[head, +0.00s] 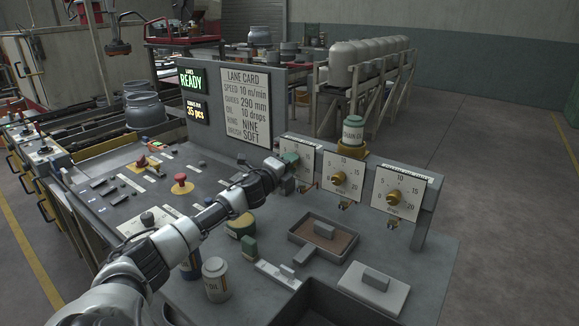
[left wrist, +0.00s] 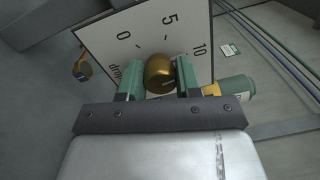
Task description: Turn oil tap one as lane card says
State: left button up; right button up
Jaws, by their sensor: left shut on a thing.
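The lane card (head: 245,103) on the upright panel reads "OIL 10 drops". Three oil tap dials stand in a row in the head view. My left gripper (head: 290,160) is at the leftmost dial (head: 302,156) and partly covers it. In the left wrist view, my left gripper's green fingers (left wrist: 160,80) are shut on a round brass knob (left wrist: 158,74) in front of a white dial plate (left wrist: 130,30) with 0, 5 and 10 showing. The knob's pointer cannot be made out. The middle dial (head: 341,178) and right dial (head: 395,195) have free brass knobs. My right gripper is out of view.
A green-topped oiler (head: 353,135) stands behind the dials. On the bench are a shallow tray (head: 323,240) with a block, a pad with a grey block (head: 373,290), cans (head: 215,279) and a red button (head: 180,184). Signs read "READY" and "35 pcs".

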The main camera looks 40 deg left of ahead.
pick_arm(q)
jog(key=shift+f+m, duration=0.1)
jog(key=shift+m, duration=0.6)
jog(key=o, duration=0.9)
jog(key=shift+s+d+f+b, duration=0.15)
jog(key=shift+s+b, duration=0.4)
jog(key=shift+s, duration=1.25)
jog(key=shift+s+d+r+b, duration=0.15)
jog(key=shift+s+b, duration=0.35)
jog(key=shift+s, duration=1.25)
jog(key=shift+s+d+f+b, duration=0.2)
jog(key=shift+s+b, duration=0.35)
jog(key=shift+s, duration=1.25)
